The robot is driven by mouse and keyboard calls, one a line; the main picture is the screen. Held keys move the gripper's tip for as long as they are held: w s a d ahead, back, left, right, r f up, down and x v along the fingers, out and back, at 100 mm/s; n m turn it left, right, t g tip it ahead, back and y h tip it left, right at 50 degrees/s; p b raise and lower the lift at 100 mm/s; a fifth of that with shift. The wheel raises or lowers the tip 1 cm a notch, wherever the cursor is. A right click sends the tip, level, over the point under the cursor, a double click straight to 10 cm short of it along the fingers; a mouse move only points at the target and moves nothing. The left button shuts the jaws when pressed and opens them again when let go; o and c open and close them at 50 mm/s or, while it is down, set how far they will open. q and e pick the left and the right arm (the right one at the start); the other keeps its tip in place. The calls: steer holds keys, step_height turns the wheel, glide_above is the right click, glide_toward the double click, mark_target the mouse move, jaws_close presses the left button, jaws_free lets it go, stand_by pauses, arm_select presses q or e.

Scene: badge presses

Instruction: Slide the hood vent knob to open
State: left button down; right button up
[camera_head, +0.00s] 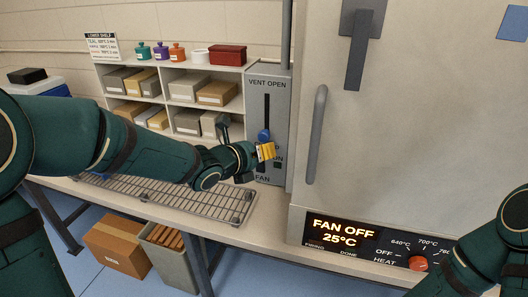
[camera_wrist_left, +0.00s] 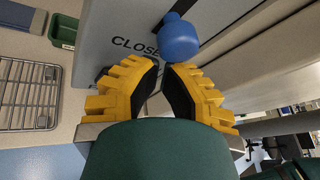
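The grey vent panel (camera_head: 282,100) stands beside the large cabinet. Its top reads "VENT OPEN" and a dark vertical slot (camera_head: 267,108) runs down it. The blue round knob (camera_head: 263,136) sits in the lower part of the slot. My left gripper (camera_head: 267,151) is just below the knob, its yellow fingers covering part of the lower lettering. In the left wrist view the blue knob (camera_wrist_left: 178,40) is just beyond the fingertips (camera_wrist_left: 161,65), which nearly meet with nothing held between them. Whether they touch the knob is unclear. My right arm shows at lower right; its gripper is out of view.
A wire rack (camera_head: 190,198) lies on the counter below my left forearm. Shelves (camera_head: 170,75) with boxes and jars stand behind. The large cabinet (camera_head: 410,120) with a handle (camera_head: 316,135) is right of the panel. Its display (camera_head: 342,231) reads "FAN OFF 25°C".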

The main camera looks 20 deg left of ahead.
mark_target(276, 119)
arm_select(q)
step_height(276, 119, up, 8)
steer(key=p, duration=0.3)
steer(key=shift+f, duration=0.1)
steer(key=shift+r, duration=0.45)
steer(key=shift+f, duration=0.2)
